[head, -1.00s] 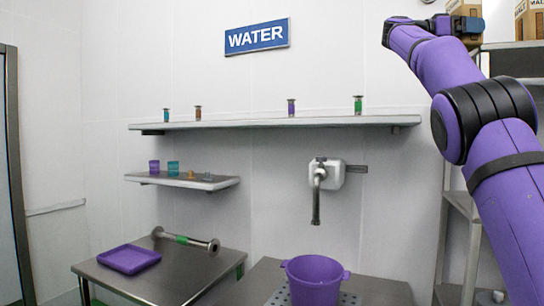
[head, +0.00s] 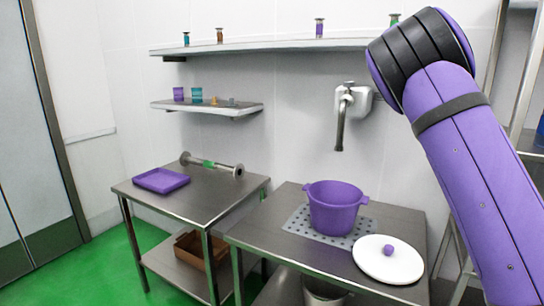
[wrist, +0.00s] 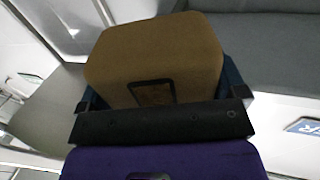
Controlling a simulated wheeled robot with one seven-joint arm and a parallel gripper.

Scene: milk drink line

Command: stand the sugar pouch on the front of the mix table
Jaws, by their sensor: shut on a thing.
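In the wrist view my gripper (wrist: 161,88) is shut on a tan-brown block-like pack, which I take as the sugar pouch (wrist: 158,48). A finger shows along each side of it, and its underside is hidden. The head view shows my arm at the right, but the gripper and pouch are outside that picture. Two steel tables stand by the wall: a left one (head: 212,190) and a right one (head: 395,222). No label shows which is the mix table.
The right table carries a purple pot (head: 334,205) on a perforated plate and a white lid (head: 388,262). A tap (head: 345,105) hangs above. The left table carries a purple tray (head: 161,180) and a metal roller-like tool (head: 212,165). Wall shelves (head: 270,46) hold small bottles.

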